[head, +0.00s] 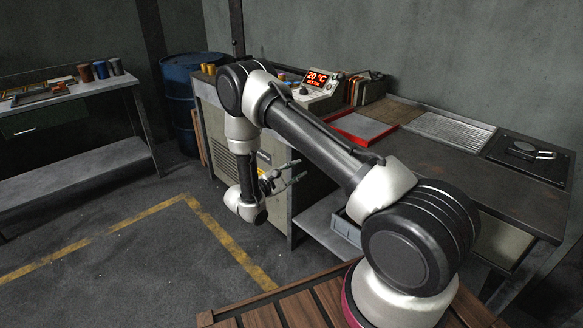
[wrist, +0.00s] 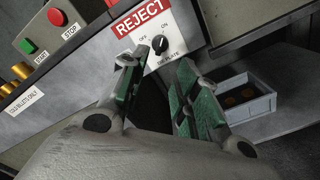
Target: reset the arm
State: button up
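My gripper (head: 289,177) hangs at the end of my bent arm, in front of the grey cabinet (head: 220,130) and below the worktop. In the wrist view my gripper (wrist: 155,88) shows two green-padded fingers spread apart with nothing between them. Ahead of the fingers are a red REJECT label (wrist: 142,18) and a black OFF/ON knob (wrist: 160,44) on a sloped panel. I cannot judge the distance from the fingertips to the panel; no contact is evident.
The workbench (head: 450,160) on the right holds a red-edged tray (head: 360,128), a ribbed metal plate (head: 447,131) and a 20 °C display unit (head: 318,85). A blue-grey bin (wrist: 240,98) sits on the lower shelf. A blue drum (head: 185,90) stands behind. Floor at left is clear.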

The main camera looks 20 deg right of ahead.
jog(key=s+d+f+g, duration=0.3)
jog(key=s+d+g, duration=0.15)
jog(key=s, duration=0.35)
jog(key=s+r+m+g+y, duration=0.2)
jog(key=s+r+g+y, duration=0.1)
jog(key=s+r+g, duration=0.35)
jog(key=s+a+r+m+t+y, duration=0.1)
jog(key=s+r+m+t+y, duration=0.2)
jog(key=s+r, duration=0.4)
jog(key=s+a+r+m+t+y, duration=0.1)
jog(key=s+r+m+t+y, duration=0.2)
jog(key=r, duration=1)
jog(key=s+a+r+m+t+y, duration=0.1)
jog(key=s+r+m+t+y, duration=0.2)
jog(key=s+r+y, duration=0.5)
jog(key=s+r+m, duration=0.1)
jog(key=s+r, duration=0.1)
jog(key=s, duration=0.2)
jog(key=shift+a+r+m, duration=0.15)
jog(key=shift+r+m, duration=0.25)
